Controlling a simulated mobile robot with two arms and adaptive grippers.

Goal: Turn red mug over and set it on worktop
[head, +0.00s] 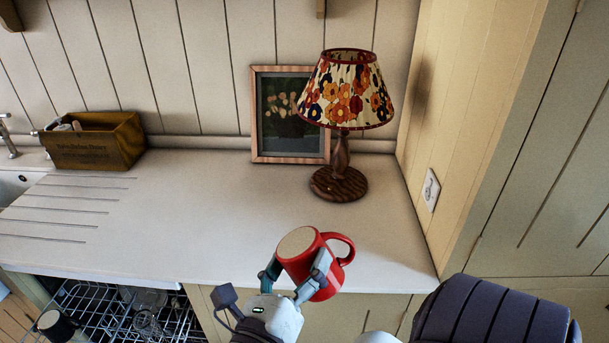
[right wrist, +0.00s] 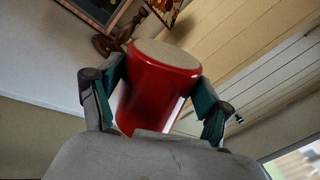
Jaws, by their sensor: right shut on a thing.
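The red mug (head: 318,262) is held in my right gripper (head: 295,268), in front of the worktop's front edge. Its pale flat base (head: 296,242) faces up and toward the head camera, so the mug is bottom up and tilted. Its handle (head: 345,248) points right. In the right wrist view the fingers (right wrist: 157,105) grip both sides of the red mug (right wrist: 150,95), with the pale base at the far end. The mug's opening is hidden. The white worktop (head: 215,215) lies behind the mug. My left gripper is not in view.
A flowered lamp (head: 345,100) and a framed picture (head: 290,115) stand at the worktop's back. A wooden box (head: 95,145) is at the left, near drainer grooves. The middle worktop is clear. A panelled side wall (head: 465,130) bounds the right. An open dishwasher rack (head: 110,310) is below left.

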